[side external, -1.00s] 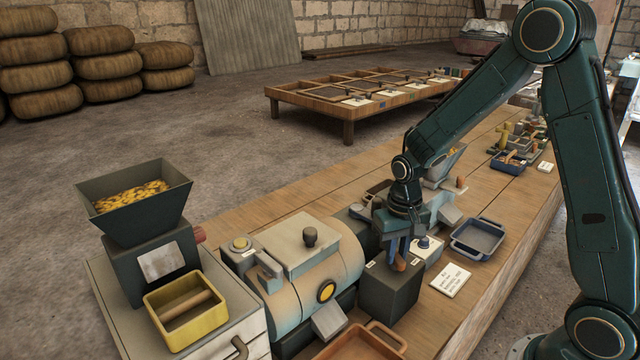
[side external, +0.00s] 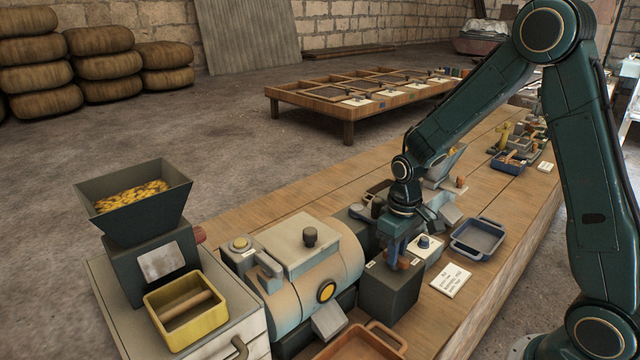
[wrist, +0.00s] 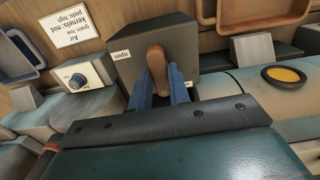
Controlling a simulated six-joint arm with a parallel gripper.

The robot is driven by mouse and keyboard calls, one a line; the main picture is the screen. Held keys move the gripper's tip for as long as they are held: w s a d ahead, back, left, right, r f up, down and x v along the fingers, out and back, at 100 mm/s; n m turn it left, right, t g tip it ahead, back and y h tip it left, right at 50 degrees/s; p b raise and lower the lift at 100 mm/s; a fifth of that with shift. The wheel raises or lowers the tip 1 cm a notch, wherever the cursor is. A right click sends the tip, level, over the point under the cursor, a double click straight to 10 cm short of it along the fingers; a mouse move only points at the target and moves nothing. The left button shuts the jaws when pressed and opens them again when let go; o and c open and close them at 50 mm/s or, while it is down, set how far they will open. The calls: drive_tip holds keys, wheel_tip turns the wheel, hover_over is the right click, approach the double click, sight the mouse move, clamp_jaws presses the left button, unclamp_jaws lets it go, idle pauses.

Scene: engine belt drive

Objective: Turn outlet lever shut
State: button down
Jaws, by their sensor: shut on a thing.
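The outlet lever is a brown wooden handle (wrist: 157,68) on a dark box (wrist: 195,45), and it also shows in the side view (side external: 404,262). My gripper (wrist: 160,92) has its two blue fingers closed on the lever, one on each side. In the side view my gripper (side external: 395,252) points down at the top of the dark box (side external: 388,295). A white label reading "open" (wrist: 121,55) is on the box, left of the lever in the wrist view. A second small label beside the right finger is mostly hidden and unreadable.
A dial box (side external: 425,247), a blue tray (side external: 478,238) and a written card (side external: 450,281) are to the right. An orange tray (side external: 360,345) lies in front.

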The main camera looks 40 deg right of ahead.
drive_tip(key=c, duration=1.3)
unclamp_jaws()
drive_tip(key=shift+r, duration=0.1)
wheel_tip(320, 180, up, 14)
drive_tip(key=shift+f, duration=0.1)
drive_tip(key=shift+s, duration=0.1)
drive_tip(key=s+a+r+t, duration=0.2)
drive_tip(key=s, duration=0.4)
drive_tip(key=s+a+r+t, duration=0.1)
drive_tip(key=s+a+r, duration=0.1)
drive_tip(key=s, duration=0.4)
drive_tip(key=s+a+r+t, duration=0.2)
drive_tip(key=s+r, duration=0.1)
drive_tip(key=s, duration=0.3)
drive_tip(key=shift+r+t, duration=0.25)
drive_tip(key=shift+t, duration=0.05)
